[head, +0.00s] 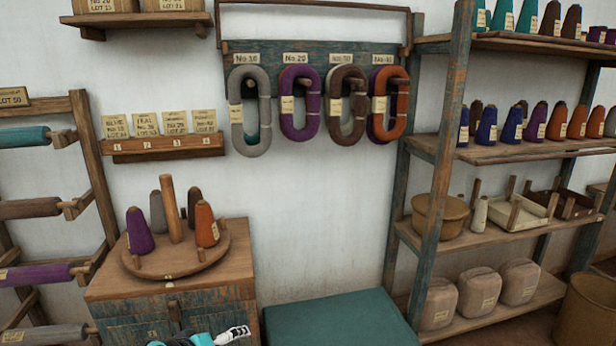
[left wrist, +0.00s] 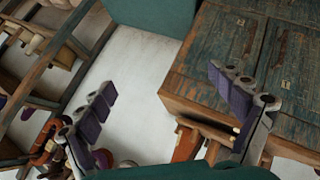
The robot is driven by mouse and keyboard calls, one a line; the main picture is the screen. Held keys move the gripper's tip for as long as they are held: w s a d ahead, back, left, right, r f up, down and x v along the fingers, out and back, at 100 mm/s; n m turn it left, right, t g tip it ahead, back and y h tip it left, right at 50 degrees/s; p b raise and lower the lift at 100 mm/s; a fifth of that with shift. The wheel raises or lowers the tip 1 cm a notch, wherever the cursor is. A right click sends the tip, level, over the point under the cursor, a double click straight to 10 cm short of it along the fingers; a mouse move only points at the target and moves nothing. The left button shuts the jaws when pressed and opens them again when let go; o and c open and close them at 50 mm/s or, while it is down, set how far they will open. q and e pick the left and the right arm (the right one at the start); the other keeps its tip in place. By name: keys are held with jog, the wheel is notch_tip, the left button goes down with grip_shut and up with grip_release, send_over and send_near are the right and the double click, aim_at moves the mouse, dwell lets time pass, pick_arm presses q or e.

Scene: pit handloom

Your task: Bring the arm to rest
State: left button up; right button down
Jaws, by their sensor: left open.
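My left gripper (head: 234,334) shows at the bottom edge of the head view, in front of the wooden cabinet (head: 240,262) and beside the teal bench (head: 335,318). Only part of it is in that picture. In the left wrist view its two dark-padded fingers (left wrist: 161,80) stand wide apart with nothing between them. The cabinet (left wrist: 255,45) lies behind the right finger there, and the teal bench (left wrist: 155,14) is at the top. I see no contact between the fingers and the furniture. My right gripper is in neither view.
A round wooden stand (head: 190,262) with several yarn cones sits on the cabinet. Several hanks hang from a wall rack (head: 268,50). A tall shelf (head: 440,180) with cones, a basket and containers stands right; a spool rack (head: 95,170) stands left. Bare wall (head: 320,220) lies between.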

pick_arm(q)
jog(key=s+d+f+m+g+y, duration=0.1)
jog(key=s+m, duration=0.4)
jog(key=s, duration=1.3)
jog(key=shift+d+f+g+y, duration=0.4)
jog(key=shift+g+y, duration=0.2)
jog(key=shift+y, duration=0.7)
